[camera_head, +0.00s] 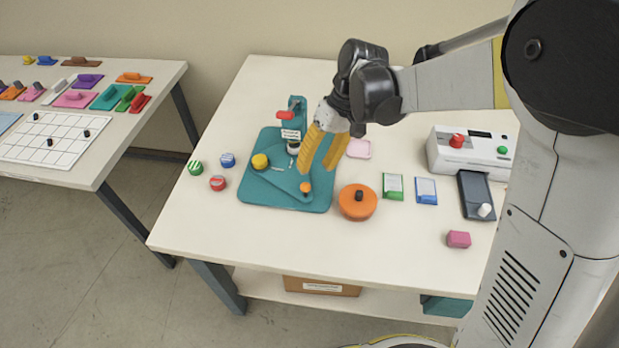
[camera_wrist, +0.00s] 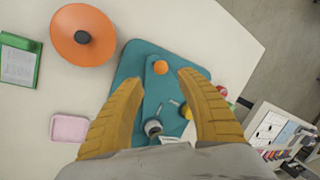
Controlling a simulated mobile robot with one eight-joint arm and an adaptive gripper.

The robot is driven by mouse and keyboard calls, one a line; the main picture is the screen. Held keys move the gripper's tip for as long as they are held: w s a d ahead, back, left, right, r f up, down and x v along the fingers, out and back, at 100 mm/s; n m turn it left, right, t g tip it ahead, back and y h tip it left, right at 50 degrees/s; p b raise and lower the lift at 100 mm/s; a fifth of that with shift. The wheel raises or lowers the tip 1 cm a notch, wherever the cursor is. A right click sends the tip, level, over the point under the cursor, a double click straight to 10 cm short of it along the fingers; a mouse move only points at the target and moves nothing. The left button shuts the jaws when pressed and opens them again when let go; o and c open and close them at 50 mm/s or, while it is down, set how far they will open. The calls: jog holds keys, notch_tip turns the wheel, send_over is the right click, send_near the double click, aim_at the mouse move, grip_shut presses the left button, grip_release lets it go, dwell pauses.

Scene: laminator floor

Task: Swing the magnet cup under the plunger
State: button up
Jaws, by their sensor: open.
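A teal press (camera_head: 258,196) stands on the table, with an upright post, a red lever (camera_head: 285,115) and a dark and silver plunger (camera_head: 293,147). A teal swing plate (camera_head: 283,180) lies on its base, with a yellow round piece (camera_head: 260,161) at its left end and an orange knob (camera_head: 305,187) at its front right. I cannot tell which part is the magnet cup. The plunger also shows in the wrist view (camera_wrist: 153,127). My gripper (camera_head: 317,168) is open and empty, pointing down above the press. In the wrist view the knob (camera_wrist: 160,67) lies between its fingertips.
Green, blue and red round buttons (camera_head: 217,183) lie left of the press. An orange disc with a dark knob (camera_head: 357,202) lies close at its right. Beyond are a pink tray (camera_head: 359,148), two cards and a white machine (camera_head: 470,152). The table front is clear.

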jog(key=v, duration=0.5)
dwell(0.3)
jog(key=s+d+r+m+t+h, duration=0.2)
jog(key=s+d+t, duration=0.2)
jog(key=s+d, duration=0.3)
jog(key=s+d+r+m+t+h, duration=0.1)
jog(key=s+d+r+m+t, duration=0.2)
jog(key=s+d+t, duration=0.2)
jog(key=s+d, duration=0.2)
jog(key=d, duration=0.2)
jog(key=shift+s+d+m+h, duration=0.25)
jog(key=shift+s+m+h, duration=0.05)
jog(key=shift+s+h, duration=0.1)
